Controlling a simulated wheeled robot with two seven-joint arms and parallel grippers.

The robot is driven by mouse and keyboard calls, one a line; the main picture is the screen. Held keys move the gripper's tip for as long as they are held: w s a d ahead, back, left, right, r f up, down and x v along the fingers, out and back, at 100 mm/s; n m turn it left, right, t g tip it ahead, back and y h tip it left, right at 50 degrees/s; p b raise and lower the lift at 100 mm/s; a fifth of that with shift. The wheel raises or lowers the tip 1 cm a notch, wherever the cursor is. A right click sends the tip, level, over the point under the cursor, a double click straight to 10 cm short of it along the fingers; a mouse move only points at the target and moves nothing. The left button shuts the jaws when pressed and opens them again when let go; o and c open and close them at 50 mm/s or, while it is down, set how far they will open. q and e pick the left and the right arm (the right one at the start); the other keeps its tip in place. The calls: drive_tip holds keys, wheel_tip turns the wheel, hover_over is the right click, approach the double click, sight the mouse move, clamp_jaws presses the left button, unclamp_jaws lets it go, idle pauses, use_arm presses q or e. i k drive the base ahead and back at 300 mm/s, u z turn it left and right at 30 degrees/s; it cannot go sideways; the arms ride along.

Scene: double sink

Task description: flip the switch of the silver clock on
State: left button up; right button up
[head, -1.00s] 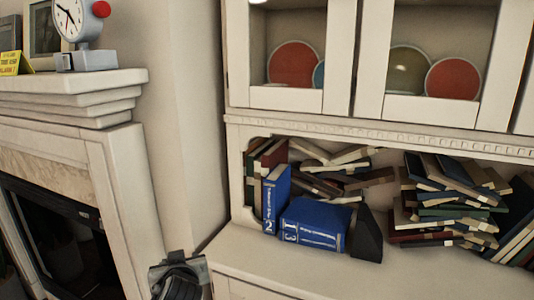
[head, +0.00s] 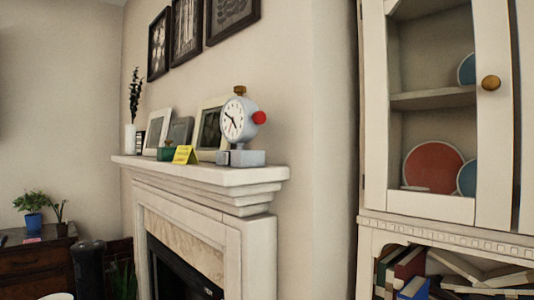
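The silver clock (head: 239,121) stands on the near right end of the white mantel shelf (head: 205,172). It has a round white dial, a red knob on its right side, a brass-coloured piece on top and a grey block base (head: 241,157). I cannot make out which part is the switch or how it is set. Neither of my grippers can be seen in the head view now.
A white cabinet (head: 374,150) with plates and books is on the right. A dark chest (head: 38,262) with plants is at the far left.

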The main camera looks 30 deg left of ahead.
sight(225, 155)
drive_tip(key=z, duration=1.25)
drive_tip(key=k, duration=0.45)
drive_tip(key=u, duration=1.7)
drive_tip(key=i, duration=0.55)
drive_tip(key=u, duration=0.05)
